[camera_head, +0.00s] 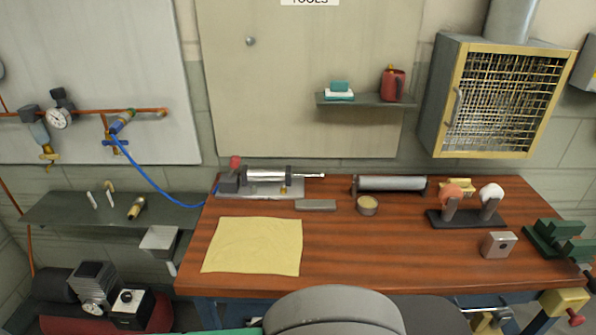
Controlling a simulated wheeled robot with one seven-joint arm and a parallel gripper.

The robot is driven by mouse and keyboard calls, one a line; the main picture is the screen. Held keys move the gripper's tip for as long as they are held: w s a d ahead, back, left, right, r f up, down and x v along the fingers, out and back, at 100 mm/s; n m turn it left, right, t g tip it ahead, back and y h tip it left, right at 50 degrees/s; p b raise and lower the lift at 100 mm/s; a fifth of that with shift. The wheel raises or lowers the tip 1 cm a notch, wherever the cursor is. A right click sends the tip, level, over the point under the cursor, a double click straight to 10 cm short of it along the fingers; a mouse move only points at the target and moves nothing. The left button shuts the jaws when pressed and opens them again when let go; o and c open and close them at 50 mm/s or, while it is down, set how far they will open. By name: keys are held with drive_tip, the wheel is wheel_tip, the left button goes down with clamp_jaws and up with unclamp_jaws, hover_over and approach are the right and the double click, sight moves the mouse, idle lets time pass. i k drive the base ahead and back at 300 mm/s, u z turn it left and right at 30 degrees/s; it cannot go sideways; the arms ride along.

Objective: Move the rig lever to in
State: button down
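The rig (262,187) stands at the back left of the wooden workbench. It has a grey base plate, a silver cylinder (268,174) lying level, and a thin rod (312,175) reaching out past its right end. A lever with a red knob (235,162) stands up on the dark block at the rig's left end. The markings for its positions are too small to read. My gripper is not in view; only a rounded grey part of my own body shows at the bottom middle, well apart from the rig.
A blue hose (150,180) runs to the rig's left end. A yellow cloth (252,246) lies in front of it. A grey block (316,205), a round tin (367,206) and a metal roller (390,183) lie to the right. The bench's front middle (370,255) is clear.

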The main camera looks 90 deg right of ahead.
sight(236, 160)
drive_tip(key=k, duration=0.4)
drive_tip(key=z, duration=1.2)
drive_tip(key=i, duration=0.5)
drive_tip(key=z, duration=0.05)
